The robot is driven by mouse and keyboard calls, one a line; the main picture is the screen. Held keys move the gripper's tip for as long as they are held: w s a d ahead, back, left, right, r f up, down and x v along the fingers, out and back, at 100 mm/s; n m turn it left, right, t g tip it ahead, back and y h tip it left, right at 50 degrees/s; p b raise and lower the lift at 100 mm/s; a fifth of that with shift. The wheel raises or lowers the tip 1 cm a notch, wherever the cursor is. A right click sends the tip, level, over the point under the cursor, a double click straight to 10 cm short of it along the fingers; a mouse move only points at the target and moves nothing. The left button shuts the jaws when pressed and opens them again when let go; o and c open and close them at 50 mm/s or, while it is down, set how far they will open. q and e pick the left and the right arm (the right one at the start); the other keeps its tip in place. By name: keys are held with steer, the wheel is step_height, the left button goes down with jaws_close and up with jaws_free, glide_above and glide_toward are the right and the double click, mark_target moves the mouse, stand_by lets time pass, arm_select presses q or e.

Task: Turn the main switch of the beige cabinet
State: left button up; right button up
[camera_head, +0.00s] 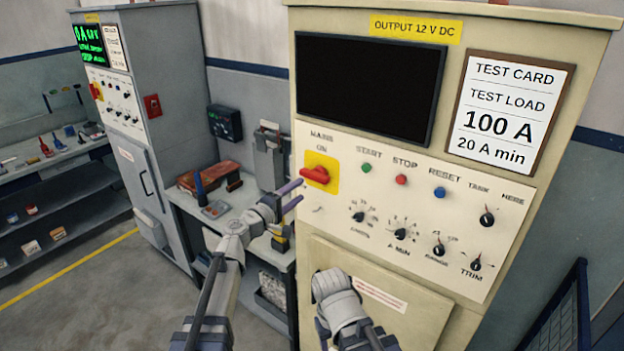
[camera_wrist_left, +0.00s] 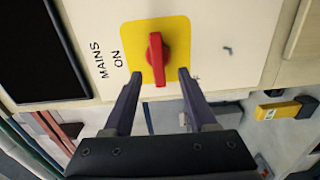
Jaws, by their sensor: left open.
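The beige cabinet (camera_head: 365,255) stands at the right of the head view, with its display (camera_head: 365,88) dark. Its main switch (camera_head: 315,174) is a red handle on a yellow plate (camera_head: 332,164), under the words MAINS ON. The handle lies roughly level across the plate. My left gripper (camera_head: 299,194) is open, just left of and below the switch. In the left wrist view, the open left gripper (camera_wrist_left: 160,76) has its fingertips on either side of the lower end of the red handle (camera_wrist_left: 155,60). I cannot tell whether they touch it. My right gripper is not in view.
Green, red and blue buttons (camera_head: 401,180) and several black knobs (camera_head: 400,233) sit right of the switch. A grey cabinet (camera_head: 170,90) with a lit green display stands at the left. A workbench (camera_head: 215,225) with tools stands between the cabinets.

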mark_target(313, 178)
arm_select(q)
steer(key=shift+r+x, duration=0.2)
steer(key=shift+x, duration=3.8)
steer(key=shift+w+a, duration=0.1)
steer(key=shift+a, duration=0.05)
jaws_close()
